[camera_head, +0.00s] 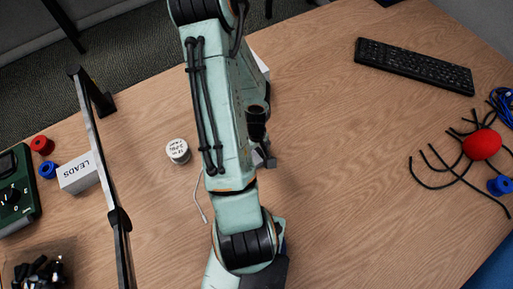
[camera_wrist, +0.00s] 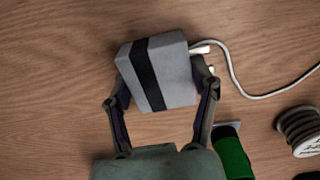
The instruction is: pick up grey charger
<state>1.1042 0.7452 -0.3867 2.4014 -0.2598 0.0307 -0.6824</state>
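The grey charger (camera_wrist: 178,75) is a pale grey block with a black band across it, in the upper middle of the wrist view. It sits slightly turned between the two fingers of my gripper (camera_wrist: 161,75). Both fingers are wide apart, one close along each side of the charger; whether they press on it is not clear. A white cable (camera_wrist: 231,66) has its plug end at the charger's right side and curves off right. In the head view my arm covers most of the charger's area, and part of the cable (camera_head: 199,200) shows left of the arm.
A cable spool (camera_wrist: 302,129) and a green object (camera_wrist: 232,155) lie right of my gripper. In the head view, a LEADS box (camera_head: 78,176) and a dark upright frame (camera_head: 112,190) stand left. A keyboard (camera_head: 414,66) and a red object with black cables (camera_head: 481,145) lie right. The right-centre table is clear.

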